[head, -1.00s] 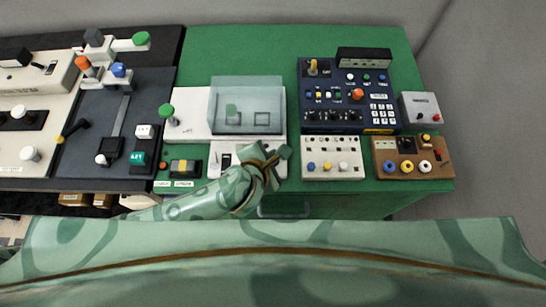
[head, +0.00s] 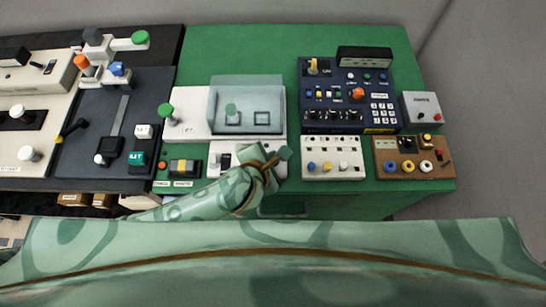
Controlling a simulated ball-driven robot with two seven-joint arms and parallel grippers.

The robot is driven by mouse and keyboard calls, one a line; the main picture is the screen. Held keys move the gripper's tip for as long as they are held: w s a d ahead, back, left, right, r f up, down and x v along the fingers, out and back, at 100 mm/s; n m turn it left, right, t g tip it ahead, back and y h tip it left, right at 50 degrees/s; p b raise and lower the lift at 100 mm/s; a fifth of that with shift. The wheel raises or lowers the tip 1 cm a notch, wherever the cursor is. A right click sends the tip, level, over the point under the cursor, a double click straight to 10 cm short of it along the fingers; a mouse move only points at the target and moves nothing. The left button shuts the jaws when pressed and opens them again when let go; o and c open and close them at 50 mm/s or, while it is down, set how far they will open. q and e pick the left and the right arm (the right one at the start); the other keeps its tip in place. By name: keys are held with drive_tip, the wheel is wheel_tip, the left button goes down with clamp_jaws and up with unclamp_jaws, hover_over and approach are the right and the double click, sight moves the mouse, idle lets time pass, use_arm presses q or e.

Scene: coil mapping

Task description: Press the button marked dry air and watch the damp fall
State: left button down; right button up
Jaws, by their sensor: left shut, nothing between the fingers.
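My left gripper (head: 281,157) is shut and empty. It is over the right part of a low white switch panel (head: 215,171) at the front of the green table and hides much of that panel. I cannot tell whether its tip touches anything. No label that reads dry air can be made out, and no damp reading can be read. Small buttons show on the dark blue console (head: 347,79) and on the white panel with coloured knobs (head: 309,142). My right gripper is not in view.
A clear-covered box (head: 246,94) with a green knob (head: 165,110) stands behind the gripper. A brown panel (head: 383,144) and a grey box (head: 407,111) are at the right. Dark and cream panels fill the left. The green table (head: 235,45) is bare at the back.

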use_arm(q)
drive_tip(key=shift+f, duration=0.4)
idle(0.5)
idle(0.3)
drive_tip(key=shift+r+p, duration=0.55)
drive_tip(key=shift+r, duration=0.3)
wheel_tip(320, 180, up, 5)
drive_tip(key=p, duration=0.5)
drive_tip(key=shift+r, duration=0.1)
idle(0.5)
